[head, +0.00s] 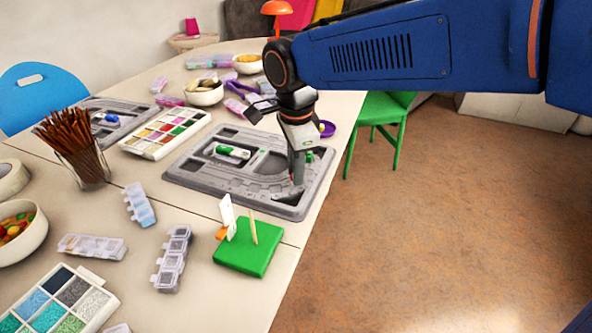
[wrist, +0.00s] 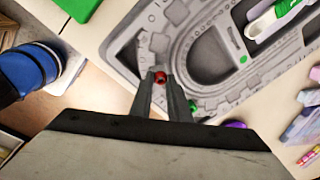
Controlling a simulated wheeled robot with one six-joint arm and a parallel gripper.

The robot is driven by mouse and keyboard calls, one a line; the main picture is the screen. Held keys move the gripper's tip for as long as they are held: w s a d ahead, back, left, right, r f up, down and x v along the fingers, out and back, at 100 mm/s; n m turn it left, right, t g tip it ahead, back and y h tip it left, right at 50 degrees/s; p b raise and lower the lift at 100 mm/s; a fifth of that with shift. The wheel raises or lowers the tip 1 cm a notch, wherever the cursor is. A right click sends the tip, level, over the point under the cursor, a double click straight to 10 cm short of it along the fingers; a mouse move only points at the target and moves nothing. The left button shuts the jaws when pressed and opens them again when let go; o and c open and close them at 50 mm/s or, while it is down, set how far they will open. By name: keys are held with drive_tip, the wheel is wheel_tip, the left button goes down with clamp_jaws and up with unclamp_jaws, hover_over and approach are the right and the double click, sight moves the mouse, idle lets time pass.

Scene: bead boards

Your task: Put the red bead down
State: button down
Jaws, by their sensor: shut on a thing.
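The red bead (wrist: 160,77) shows in the wrist view between the tips of my gripper (wrist: 159,80), which is shut on it. The grey bead board (wrist: 207,70) lies beyond the fingertips. In the head view my gripper (head: 299,172) points down over the near right part of the grey bead board (head: 232,198). The red bead cannot be made out in the head view. A green bead (wrist: 194,106) is just right of the fingers in the wrist view. I cannot tell the height of the red bead above the board.
A green block (head: 245,258) with upright sticks stands in front of the board. A bead tray (head: 124,147), a glass of brown sticks (head: 88,170) and clear bead cases (head: 172,260) stand to the left. The table's right edge is close to the board.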

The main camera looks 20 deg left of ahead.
drive_tip(key=shift+f, duration=0.3)
drive_tip(key=shift+s+f, duration=0.1)
drive_tip(key=shift+f, duration=0.35)
drive_tip(key=shift+d+f, duration=0.1)
drive_tip(key=shift+f, duration=0.15)
drive_tip(key=c, duration=1.9)
unclamp_jaws()
drive_tip(key=shift+c, duration=0.2)
wheel_tip(320, 180, up, 13)
drive_tip(key=s, duration=0.1)
drive_tip(key=shift+r, duration=0.2)
drive_tip(key=shift+s+d, duration=0.1)
